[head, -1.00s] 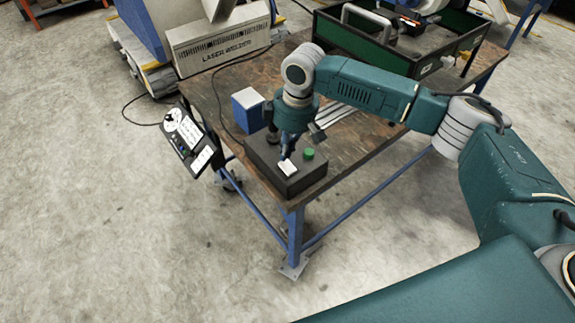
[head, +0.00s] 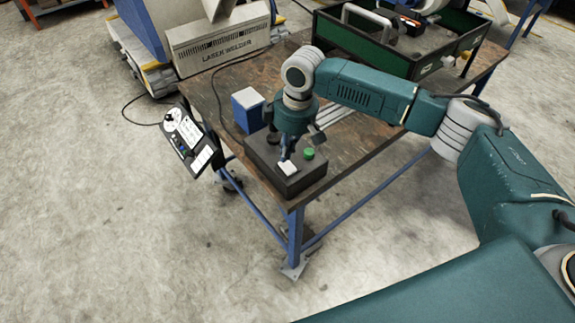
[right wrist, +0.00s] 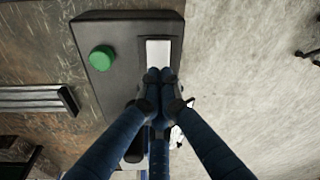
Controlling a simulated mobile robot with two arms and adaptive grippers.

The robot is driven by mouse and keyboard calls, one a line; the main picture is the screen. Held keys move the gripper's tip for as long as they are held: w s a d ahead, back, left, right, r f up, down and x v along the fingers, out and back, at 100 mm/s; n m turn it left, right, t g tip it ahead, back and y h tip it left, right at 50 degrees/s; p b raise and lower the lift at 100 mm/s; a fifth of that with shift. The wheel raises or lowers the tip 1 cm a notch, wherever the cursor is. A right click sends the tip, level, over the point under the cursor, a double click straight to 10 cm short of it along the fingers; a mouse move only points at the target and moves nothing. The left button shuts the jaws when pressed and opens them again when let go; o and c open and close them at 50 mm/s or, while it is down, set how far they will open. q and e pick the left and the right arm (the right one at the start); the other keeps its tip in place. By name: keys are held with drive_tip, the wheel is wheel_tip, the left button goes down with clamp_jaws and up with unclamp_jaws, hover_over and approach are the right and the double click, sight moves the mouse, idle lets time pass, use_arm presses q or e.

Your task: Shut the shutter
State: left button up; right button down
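A black control box (head: 262,158) sits on the near corner of the worktable. On its top are a white rocker-like switch (head: 288,168) and a green round button (head: 308,154); both also show in the right wrist view, the white switch (right wrist: 158,52) and the green button (right wrist: 102,58). No part is visibly labelled as a shutter. My right gripper (head: 285,156) points down over the box. In the right wrist view its fingertips (right wrist: 160,76) are together at the near edge of the white switch, with nothing seen between them. I cannot tell whether they touch it. My left gripper is not in view.
The brown worktable (head: 225,90) holds a blue box (head: 247,110) behind the control box, metal strips, and a green tray (head: 365,42) at the back. A panel with dials (head: 188,138) hangs at the table's left edge. A laser welder (head: 218,40) stands behind. The floor in front is clear.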

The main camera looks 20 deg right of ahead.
sight(286, 163)
drive_tip(key=shift+s+f, duration=0.1)
drive_tip(key=shift+f, duration=1.1)
idle(0.4)
drive_tip(key=shift+r, duration=0.1)
wheel_tip(286, 163, up, 7)
drive_tip(key=p, duration=0.8)
idle(0.3)
